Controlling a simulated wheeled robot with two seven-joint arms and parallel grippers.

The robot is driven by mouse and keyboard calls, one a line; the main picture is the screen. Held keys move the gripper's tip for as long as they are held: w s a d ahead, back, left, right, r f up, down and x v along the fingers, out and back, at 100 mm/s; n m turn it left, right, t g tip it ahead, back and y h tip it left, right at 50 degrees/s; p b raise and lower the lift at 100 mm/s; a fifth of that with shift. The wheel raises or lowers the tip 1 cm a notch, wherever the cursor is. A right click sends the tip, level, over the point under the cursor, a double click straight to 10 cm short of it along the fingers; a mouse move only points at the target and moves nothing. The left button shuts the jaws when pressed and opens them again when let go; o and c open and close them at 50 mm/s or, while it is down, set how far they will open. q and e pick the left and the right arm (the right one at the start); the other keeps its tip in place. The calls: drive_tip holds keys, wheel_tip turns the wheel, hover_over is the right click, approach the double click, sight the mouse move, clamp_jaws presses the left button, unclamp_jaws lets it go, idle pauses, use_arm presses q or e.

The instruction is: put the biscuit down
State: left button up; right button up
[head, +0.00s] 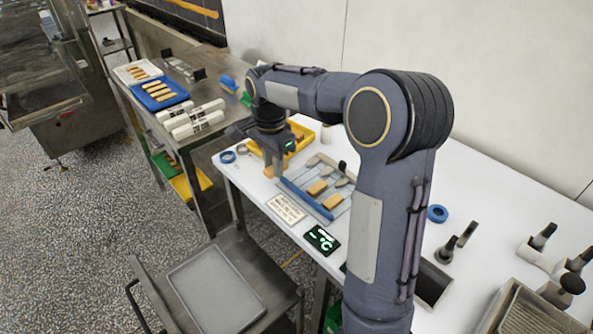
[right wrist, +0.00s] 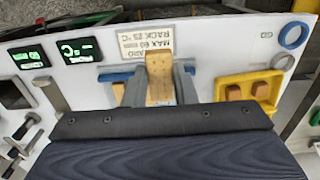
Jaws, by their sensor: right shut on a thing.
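My right gripper (head: 271,160) is shut on a tan, oblong biscuit. The biscuit (right wrist: 159,80) shows between both fingers in the right wrist view, in front of the blue-edged rack and a printed sign. In the head view only a small part of the biscuit (head: 268,172) shows below the jaws, by the left end of the rack. The rack (head: 303,197), with a blue bar along it, lies on the white table and bears two biscuits (head: 317,187) and some grey pieces. I cannot tell whether the held biscuit touches anything. My left gripper is not in view.
A yellow tray (right wrist: 221,82) with biscuits stands beside the rack. The sign (head: 286,209) and a temperature display (head: 322,240) lie at the table's front edge. Blue rings (head: 228,157) and metal tools lie around. A blue tray (head: 160,93) of biscuits is on the left bench.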

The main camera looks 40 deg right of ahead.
drive_tip(key=w+d+f+p, duration=0.2)
drive_tip(key=d+f, duration=0.1)
drive_tip(key=d, duration=0.4)
hover_over(300, 181)
drive_tip(key=f, duration=0.4)
drive_tip(key=shift+s+a+f, duration=0.15)
drive_tip(key=shift+a+f, duration=0.1)
drive_tip(key=shift+a, duration=0.1)
drive_tip(key=shift+d+f, duration=0.3)
drive_tip(key=shift+f, duration=0.15)
wheel_tip(300, 181, down, 3)
drive_tip(key=shift+d+f+p, duration=0.15)
drive_tip(key=shift+p, duration=0.2)
